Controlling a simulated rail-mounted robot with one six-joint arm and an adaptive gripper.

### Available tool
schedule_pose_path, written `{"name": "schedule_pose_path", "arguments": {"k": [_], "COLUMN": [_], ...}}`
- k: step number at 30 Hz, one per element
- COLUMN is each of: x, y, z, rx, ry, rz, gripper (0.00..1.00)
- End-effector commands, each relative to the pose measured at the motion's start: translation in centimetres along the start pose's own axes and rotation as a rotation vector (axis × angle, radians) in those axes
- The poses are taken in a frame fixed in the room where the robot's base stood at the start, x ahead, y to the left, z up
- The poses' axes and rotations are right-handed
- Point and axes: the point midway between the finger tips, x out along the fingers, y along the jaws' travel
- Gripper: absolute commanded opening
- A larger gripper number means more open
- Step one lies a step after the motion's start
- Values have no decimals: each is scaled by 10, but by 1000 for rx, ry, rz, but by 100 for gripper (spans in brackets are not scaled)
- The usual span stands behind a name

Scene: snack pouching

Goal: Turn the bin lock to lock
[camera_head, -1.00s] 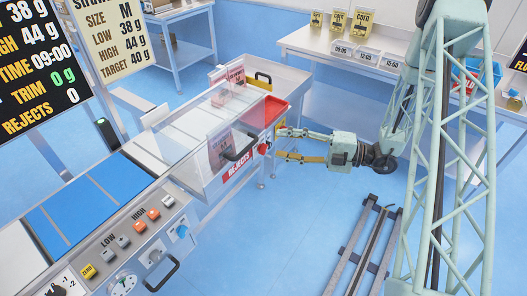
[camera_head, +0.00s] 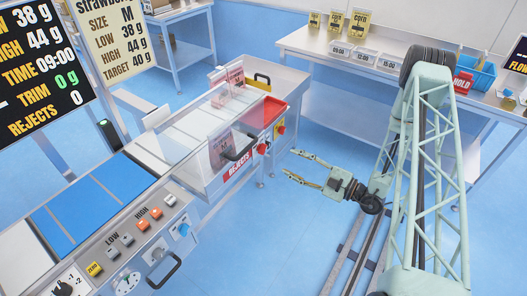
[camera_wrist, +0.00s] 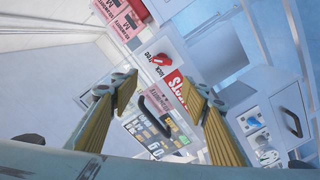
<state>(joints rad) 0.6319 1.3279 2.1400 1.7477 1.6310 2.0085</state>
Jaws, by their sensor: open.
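The bin lock is a red knob (camera_head: 262,148) on the front of the machine, beside the red REJECTS label (camera_head: 238,164). In the wrist view the red knob (camera_wrist: 160,59) sits on a white plate with LOCK lettering next to it. Its handle looks slanted there; which position it is set to is hard to tell. My gripper (camera_head: 294,163) is open and empty, to the right of the knob and apart from it, with its fingers towards the machine. In the wrist view my gripper (camera_wrist: 155,88) has its fingers spread, with the knob beyond them.
A second red knob (camera_head: 281,129) on a yellow plate is close by on the machine. A back table (camera_head: 330,60) holds pouches and trays.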

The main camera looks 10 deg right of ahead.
Motion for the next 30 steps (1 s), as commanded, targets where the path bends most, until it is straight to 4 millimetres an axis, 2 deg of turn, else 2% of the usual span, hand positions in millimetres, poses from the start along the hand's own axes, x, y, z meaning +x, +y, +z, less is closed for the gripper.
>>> {"name": "schedule_pose_path", "arguments": {"k": [6,19,30], "x": [-3,-2,15], "y": [-3,-3,-3], "z": [7,7,7], "rx": [28,27,26], "ry": [-14,-14,-13], "rz": [13,13,12], "gripper": [42,42,42]}}
